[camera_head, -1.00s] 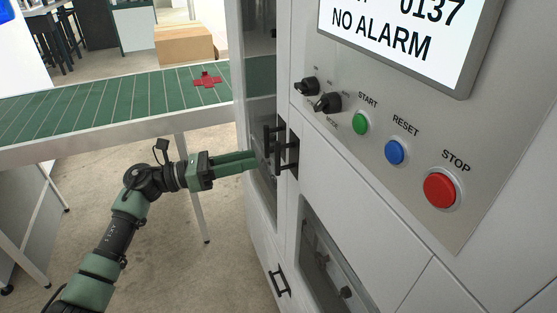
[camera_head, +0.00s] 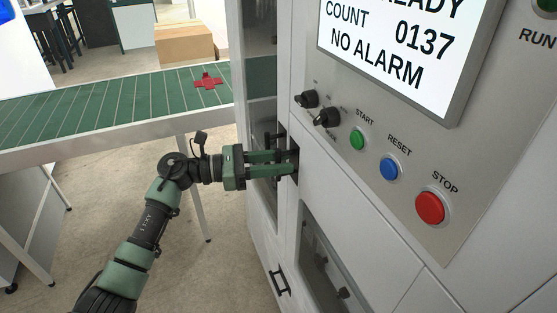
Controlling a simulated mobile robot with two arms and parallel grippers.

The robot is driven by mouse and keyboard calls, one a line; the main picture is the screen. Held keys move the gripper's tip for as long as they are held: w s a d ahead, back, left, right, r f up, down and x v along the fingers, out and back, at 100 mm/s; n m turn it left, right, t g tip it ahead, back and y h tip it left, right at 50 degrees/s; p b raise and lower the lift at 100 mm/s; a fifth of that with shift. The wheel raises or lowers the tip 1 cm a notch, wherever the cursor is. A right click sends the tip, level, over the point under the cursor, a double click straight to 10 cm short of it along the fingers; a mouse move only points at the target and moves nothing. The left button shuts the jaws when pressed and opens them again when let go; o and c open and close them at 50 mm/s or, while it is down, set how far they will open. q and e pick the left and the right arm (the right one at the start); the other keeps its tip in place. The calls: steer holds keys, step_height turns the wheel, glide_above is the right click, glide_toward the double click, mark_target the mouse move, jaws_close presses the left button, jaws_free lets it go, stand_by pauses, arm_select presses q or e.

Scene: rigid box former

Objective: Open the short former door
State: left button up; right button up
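The box former is a tall white-grey machine. A narrow glass-panelled door (camera_head: 261,70) is on its left face and looks shut. Two black upright handles sit close together at its edge; part of one handle (camera_head: 270,137) shows above my fingers, and the other is mostly hidden behind them. My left gripper (camera_head: 288,163) has its two green fingers reaching right to the handles, with a gap between them. The fingertips are at the right-hand handle; whether they touch it I cannot tell. My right gripper is not in view.
The control panel has a screen (camera_head: 410,45), a green start button (camera_head: 357,140), a blue reset button (camera_head: 389,169) and a red stop button (camera_head: 430,207). A green conveyor (camera_head: 110,110) carries a red flat cross-shaped piece (camera_head: 208,81). A lower black handle (camera_head: 279,283) is below.

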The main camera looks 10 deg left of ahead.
arm_select(q)
jaws_close()
stand_by(1.3)
